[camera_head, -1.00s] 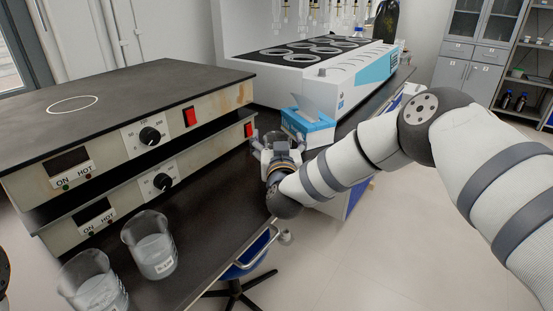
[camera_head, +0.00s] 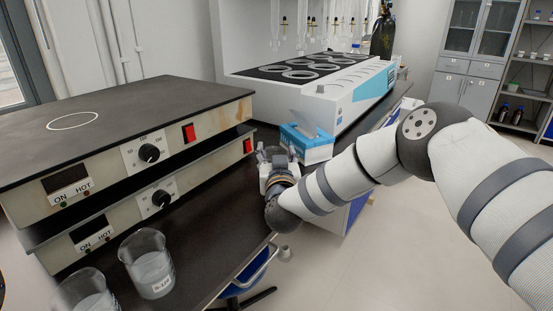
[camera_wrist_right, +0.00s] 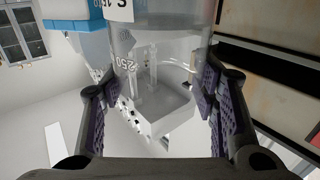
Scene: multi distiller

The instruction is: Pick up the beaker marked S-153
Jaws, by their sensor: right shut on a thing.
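My right gripper (camera_head: 270,160) is at the dark bench, in front of the blue box. In the right wrist view its two fingers (camera_wrist_right: 155,105) press on both sides of a clear glass beaker (camera_wrist_right: 150,50). This beaker has a "250" mark and a white label starting with "S"; the rest of the label is cut off or hard to read. In the head view the gripper mostly hides this beaker. Two other beakers with pale contents, a labelled one (camera_head: 147,262) and one at the bottom edge (camera_head: 85,290), stand at the lower left. My left gripper is not in view.
A stacked pair of hot plates (camera_head: 130,150) stands left of my right gripper. A blue and white box (camera_head: 306,145) is just behind it, and a large white and blue apparatus (camera_head: 325,85) stands further back. The bench edge drops to the floor on the right.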

